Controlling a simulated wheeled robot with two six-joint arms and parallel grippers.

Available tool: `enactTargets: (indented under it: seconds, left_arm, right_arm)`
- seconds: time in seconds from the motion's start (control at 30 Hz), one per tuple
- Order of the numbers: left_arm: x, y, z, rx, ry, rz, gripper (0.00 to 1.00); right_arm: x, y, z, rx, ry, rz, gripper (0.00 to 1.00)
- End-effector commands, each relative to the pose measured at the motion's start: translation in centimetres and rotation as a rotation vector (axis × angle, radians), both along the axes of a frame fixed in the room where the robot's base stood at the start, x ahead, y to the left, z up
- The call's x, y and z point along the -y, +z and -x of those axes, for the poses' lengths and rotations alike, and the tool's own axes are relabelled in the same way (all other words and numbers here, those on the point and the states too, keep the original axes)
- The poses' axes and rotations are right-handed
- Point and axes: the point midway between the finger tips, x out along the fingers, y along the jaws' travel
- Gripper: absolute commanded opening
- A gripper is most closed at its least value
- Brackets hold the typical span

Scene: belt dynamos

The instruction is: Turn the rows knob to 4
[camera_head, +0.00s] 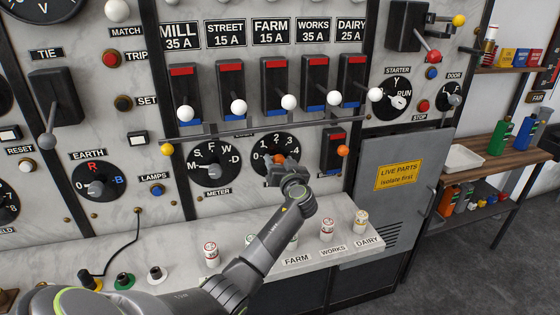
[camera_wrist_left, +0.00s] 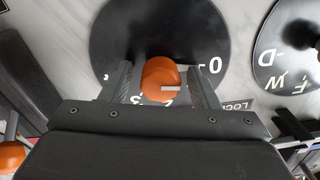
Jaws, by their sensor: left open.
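The rows knob is an orange knob (camera_head: 279,157) on a black round dial (camera_head: 291,150) with white numbers, in the middle of the panel. In the left wrist view the orange knob (camera_wrist_left: 158,77) carries a short white mark pointing right, on the side of the 0. Which number it meets is hidden by a finger. My left gripper (camera_head: 280,162) is at the dial, covering its lower part. In the left wrist view its two fingers (camera_wrist_left: 160,84) stand open on either side of the knob, with visible gaps. My right gripper is not in view.
The meter dial (camera_head: 213,170) lies just left of the rows dial. Lever switches with white balls (camera_head: 288,102) hang above it. An orange-balled lever (camera_head: 342,151) is close at the right. A shelf with several fuses (camera_head: 327,227) juts out below.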

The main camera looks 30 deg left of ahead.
Motion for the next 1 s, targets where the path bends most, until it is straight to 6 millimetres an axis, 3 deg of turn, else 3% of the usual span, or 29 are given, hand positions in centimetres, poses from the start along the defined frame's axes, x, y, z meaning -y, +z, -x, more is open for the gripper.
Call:
enactTargets:
  seconds: [0.27,0.6,1.0]
  left_arm:
    - [-0.05,0.00,-0.08,0.000,-0.001,0.000,0.55]
    - [-0.03,-0.01,-0.06,0.000,-0.001,0.000,0.11]
    - [0.00,-0.12,-0.07,-0.060,-0.001,-0.050,0.11]
  right_arm:
    - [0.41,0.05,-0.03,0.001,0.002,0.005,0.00]
    - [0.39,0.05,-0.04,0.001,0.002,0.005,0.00]
    - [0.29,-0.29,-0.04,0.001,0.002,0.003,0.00]
